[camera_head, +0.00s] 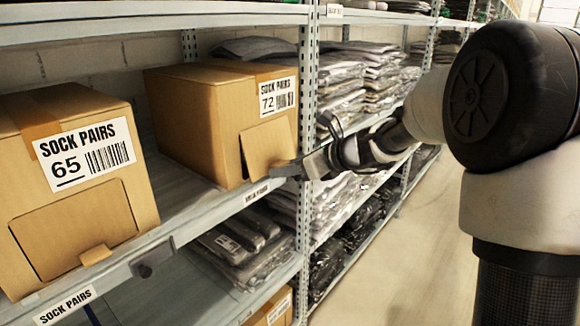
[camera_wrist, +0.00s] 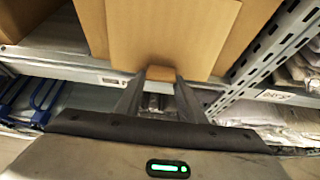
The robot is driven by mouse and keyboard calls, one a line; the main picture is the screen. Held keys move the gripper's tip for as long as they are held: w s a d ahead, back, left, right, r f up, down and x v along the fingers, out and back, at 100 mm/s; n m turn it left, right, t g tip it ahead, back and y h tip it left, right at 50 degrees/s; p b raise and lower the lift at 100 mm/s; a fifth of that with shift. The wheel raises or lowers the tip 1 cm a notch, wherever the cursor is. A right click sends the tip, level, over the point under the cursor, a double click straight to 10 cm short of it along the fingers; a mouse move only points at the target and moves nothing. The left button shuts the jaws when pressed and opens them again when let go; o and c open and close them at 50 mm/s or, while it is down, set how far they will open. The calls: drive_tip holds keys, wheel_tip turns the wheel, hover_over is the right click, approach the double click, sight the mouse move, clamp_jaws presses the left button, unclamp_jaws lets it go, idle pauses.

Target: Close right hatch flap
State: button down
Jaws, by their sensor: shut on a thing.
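The right hatch flap (camera_head: 266,146) is a plain cardboard panel on the front of the "Sock Pairs 72" box (camera_head: 187,110). It stands slightly proud of the box front, tilted outward. It fills the upper middle of the wrist view (camera_wrist: 155,35), with a small tab (camera_wrist: 158,73) at its lower edge. My gripper (camera_head: 285,168) is at the flap's lower edge, with its two fingers (camera_wrist: 159,80) on either side of the tab and shut on it. The hatch opening behind the flap is hidden.
The "Sock Pairs 65" box (camera_head: 75,190) stands to the left with its hatch panel flush. Both boxes rest on a metal shelf (camera_head: 190,207). A perforated upright (camera_head: 307,110) rises close to the right of my gripper. Bagged garments (camera_head: 345,75) fill the shelves beyond.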

drive_tip(key=shift+s+f, duration=0.1)
drive_tip(key=shift+f, duration=0.5)
drive_tip(key=c, duration=1.4)
unclamp_jaws()
drive_tip(key=shift+o, duration=1.2)
drive_tip(key=shift+r, duration=0.25)
drive_tip(key=p+v, duration=0.4)
drive_tip(key=v, duration=1.3)
drive_tip(key=shift+d+r, duration=0.1)
drive_tip(key=shift+c, duration=0.2)
